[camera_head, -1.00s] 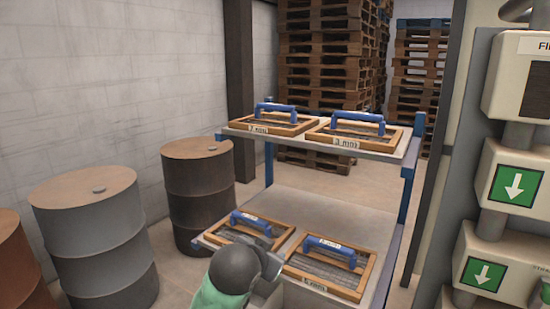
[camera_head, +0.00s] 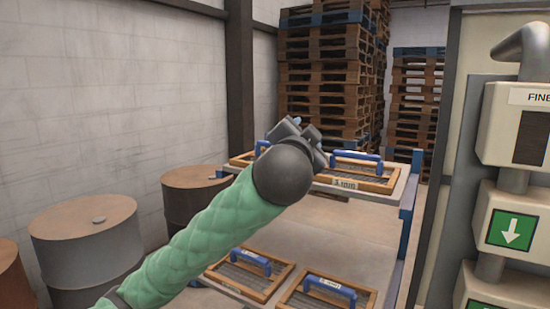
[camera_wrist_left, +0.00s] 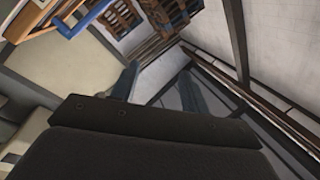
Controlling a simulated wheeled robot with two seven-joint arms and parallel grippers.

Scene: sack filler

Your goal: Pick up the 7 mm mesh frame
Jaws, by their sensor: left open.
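The mesh frame at the upper shelf's left (camera_head: 241,159) is wooden with a blue handle. My left forearm and gripper cover most of it; its label, hidden now, looked like 7 mm earlier. My left gripper (camera_head: 298,122) is raised in front of the upper shelf, close to that frame in the picture. I cannot tell any contact. In the left wrist view its two fingers (camera_wrist_left: 158,85) stand apart with nothing between them. My right gripper is not in view.
A 3 mm frame (camera_head: 361,176) lies right on the upper shelf. Two more frames, left (camera_head: 249,273) and right (camera_head: 327,297), lie on the lower shelf, labels unreadable. Drums (camera_head: 88,240) stand left, pallet stacks (camera_head: 325,75) behind. A filling machine (camera_head: 520,125) is at right.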

